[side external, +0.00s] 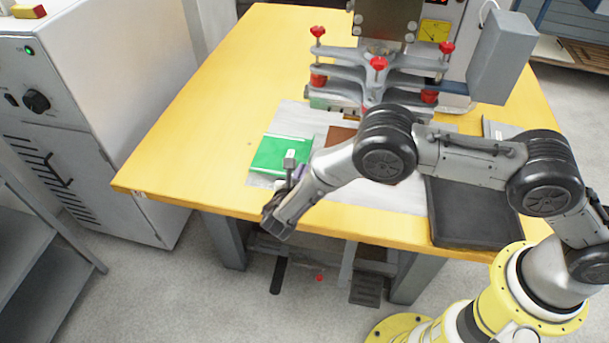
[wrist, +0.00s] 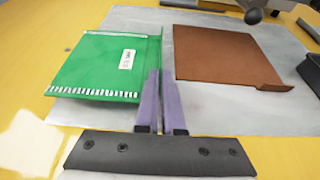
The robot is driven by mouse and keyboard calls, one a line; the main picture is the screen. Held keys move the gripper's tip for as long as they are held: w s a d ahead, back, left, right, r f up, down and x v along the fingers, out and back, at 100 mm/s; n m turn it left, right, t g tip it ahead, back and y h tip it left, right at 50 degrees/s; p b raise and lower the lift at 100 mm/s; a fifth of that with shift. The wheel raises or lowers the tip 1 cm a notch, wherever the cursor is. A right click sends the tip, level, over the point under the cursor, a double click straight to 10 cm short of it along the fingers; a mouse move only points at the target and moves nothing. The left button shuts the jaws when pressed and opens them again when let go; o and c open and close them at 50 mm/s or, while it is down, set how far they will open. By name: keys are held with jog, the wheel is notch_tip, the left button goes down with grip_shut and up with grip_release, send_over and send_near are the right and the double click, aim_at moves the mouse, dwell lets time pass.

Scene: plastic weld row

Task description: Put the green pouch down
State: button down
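The green pouch (side external: 282,153) is a flat square with a small white label and a pale toothed strip along its near edge. In the wrist view the green pouch (wrist: 100,65) lies left of my gripper (wrist: 159,74). The two purple fingers are close together, with the pouch's raised right edge between their tips. In the side view my gripper (side external: 297,172) is at the pouch's near right corner. The pouch looks level, over the left end of the grey sheet (side external: 395,196); I cannot tell whether it touches it.
A brown pouch (wrist: 228,55) lies on the sheet to the right. A dark tray (side external: 470,212) sits at the table's right. The machine with red knobs (side external: 378,63) stands behind. The yellow table (side external: 205,120) is clear at left.

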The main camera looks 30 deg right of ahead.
jog(key=shift+f, duration=1.25)
jog(key=shift+f, duration=0.1)
jog(key=c, duration=1)
grip_release()
jog(key=shift+c, duration=0.2)
jog(key=v, duration=1.2)
